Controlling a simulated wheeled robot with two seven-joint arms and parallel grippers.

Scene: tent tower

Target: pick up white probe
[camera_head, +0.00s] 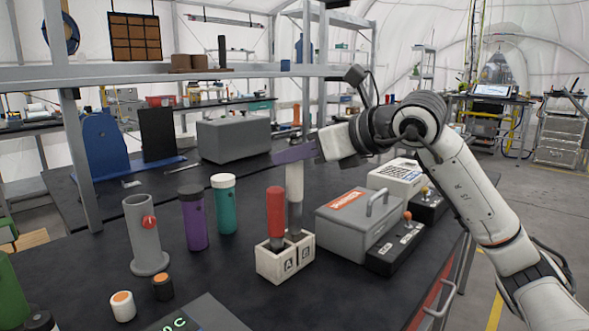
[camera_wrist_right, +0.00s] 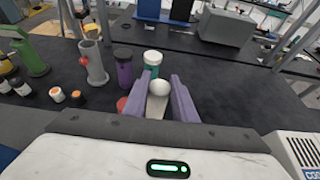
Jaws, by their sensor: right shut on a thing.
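The white probe (camera_head: 295,182) stands upright over the B side of a small white two-slot holder (camera_head: 268,266). Its grey lower end reaches down to the holder; I cannot tell how deep it sits. My right gripper (camera_head: 296,152) is shut on the white probe near its top, with a purple finger showing. In the right wrist view the probe's round white top (camera_wrist_right: 159,88) is between the two purple fingers (camera_wrist_right: 160,95). A red probe (camera_head: 275,211) stands in the A side, partly in front of the white one. My left gripper is not in view.
A grey tube stand (camera_head: 146,238), purple jar (camera_head: 193,222) and teal jar (camera_head: 224,207) stand left of the holder. A grey toolbox (camera_head: 350,228) and black switch boxes (camera_head: 398,246) stand to its right. Two small capped bottles (camera_head: 122,307) are at front left. A shelf post rises behind.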

